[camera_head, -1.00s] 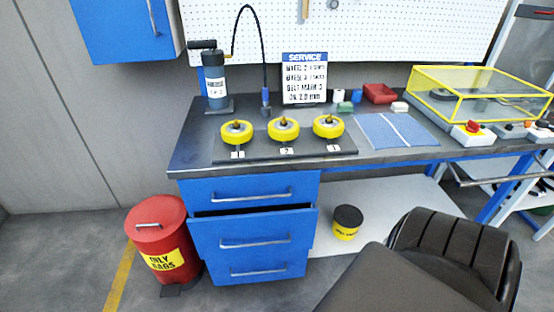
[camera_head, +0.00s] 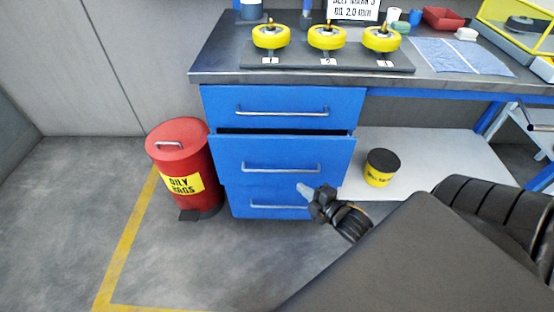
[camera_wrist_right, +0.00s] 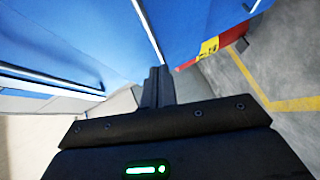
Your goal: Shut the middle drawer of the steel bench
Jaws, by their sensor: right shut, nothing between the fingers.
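The steel bench's blue drawer unit has three drawers. The middle drawer (camera_head: 230,158) stands out a little past the top drawer (camera_head: 220,100), with a dark gap along its upper edge. Its bar handle (camera_head: 281,168) runs across the front. The bottom drawer (camera_head: 245,206) sits below it. My right gripper (camera_head: 303,189) is shut and empty. In the head view it overlaps the lower right of the middle drawer; contact cannot be told. In the right wrist view the shut fingers (camera_wrist_right: 157,76) point toward blue drawer fronts. My left gripper is out of view.
A red oily-rags bin (camera_head: 178,147) stands left of the drawers. A black-lidded yellow tub (camera_head: 381,167) sits on the pale lower shelf (camera_head: 430,150) to the right. Yellow wheels on a dark stand and a blue mat (camera_head: 460,57) lie on the benchtop. Floor in front is clear.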

